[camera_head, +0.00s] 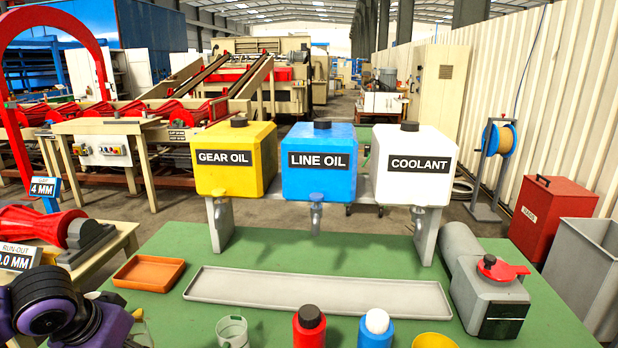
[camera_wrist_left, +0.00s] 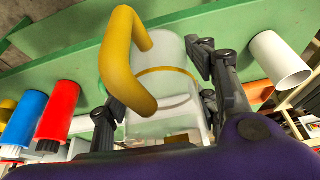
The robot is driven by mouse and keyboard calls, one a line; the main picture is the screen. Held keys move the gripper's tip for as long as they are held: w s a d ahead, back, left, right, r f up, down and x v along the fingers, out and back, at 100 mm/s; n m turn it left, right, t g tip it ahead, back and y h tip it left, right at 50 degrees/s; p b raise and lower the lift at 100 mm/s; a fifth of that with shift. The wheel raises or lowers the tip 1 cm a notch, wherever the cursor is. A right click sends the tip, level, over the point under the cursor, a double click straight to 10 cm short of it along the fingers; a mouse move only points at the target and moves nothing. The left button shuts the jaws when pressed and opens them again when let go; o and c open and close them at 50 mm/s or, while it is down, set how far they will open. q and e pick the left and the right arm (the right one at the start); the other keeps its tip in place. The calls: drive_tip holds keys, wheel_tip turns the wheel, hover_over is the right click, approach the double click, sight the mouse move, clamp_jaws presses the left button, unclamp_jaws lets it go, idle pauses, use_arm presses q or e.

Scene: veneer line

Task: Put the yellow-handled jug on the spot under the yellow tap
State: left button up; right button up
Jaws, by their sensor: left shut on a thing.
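The yellow-handled jug (camera_wrist_left: 172,92) is clear with a yellow band and a thick yellow handle. In the left wrist view it sits between the fingers of my left gripper (camera_wrist_left: 158,88), which is shut on it. In the head view my purple left arm is at the lower left, and its fingers are mostly hidden. A long grey tray (camera_head: 318,291) lies in front of the tanks. My right gripper is not in view.
An orange dish (camera_head: 149,273) lies left of the tray. A grey machine (camera_head: 488,290) stands at the right. The tray looks empty.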

use_arm(q)
drive_tip(key=shift+s+f+n, duration=0.35)
drive_tip(key=shift+s+n, duration=0.05)
drive_tip(key=shift+s, duration=0.05)
drive_tip(key=shift+d+n+y, duration=0.3)
drive_tip(key=shift+d+n, duration=0.1)
drive_tip(key=w+d+r, duration=0.2)
drive_tip(key=d+r, duration=0.1)
drive_tip(key=d, duration=0.5)
drive_tip(key=w+d+r, duration=0.3)
drive_tip(key=d, duration=0.5)
drive_tip(key=shift+d+r, duration=0.15)
drive_tip(key=shift+r, duration=0.15)
